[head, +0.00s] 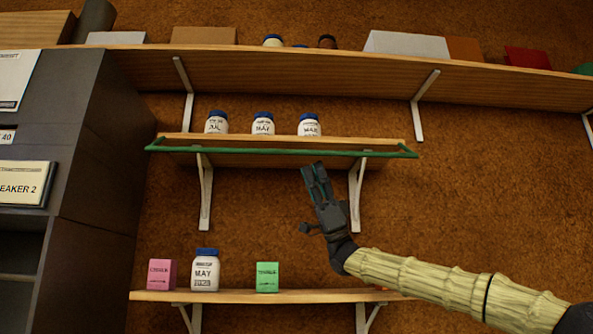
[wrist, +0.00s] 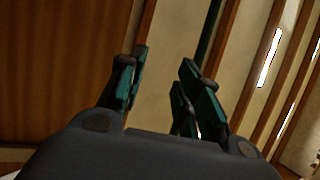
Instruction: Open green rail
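The green rail (head: 250,152) runs along the front edge of the middle shelf (head: 360,141), with bent ends at both sides. It stands in front of several white jars with blue lids. My gripper (head: 314,168) is just below the rail, right of its middle, fingers pointing up. In the wrist view my gripper (wrist: 163,85) has its fingers apart with nothing seen between them. A dark green strip shows behind the right finger there; I cannot tell if it is the rail. I cannot tell whether the fingertips touch the rail.
White jars (head: 263,124) stand on the middle shelf. The lower shelf (head: 240,296) holds a pink box (head: 162,273), a MAY jar (head: 205,272) and a green box (head: 267,277). White brackets (head: 356,193) hang under the shelves. A dark cabinet (head: 100,150) stands at left.

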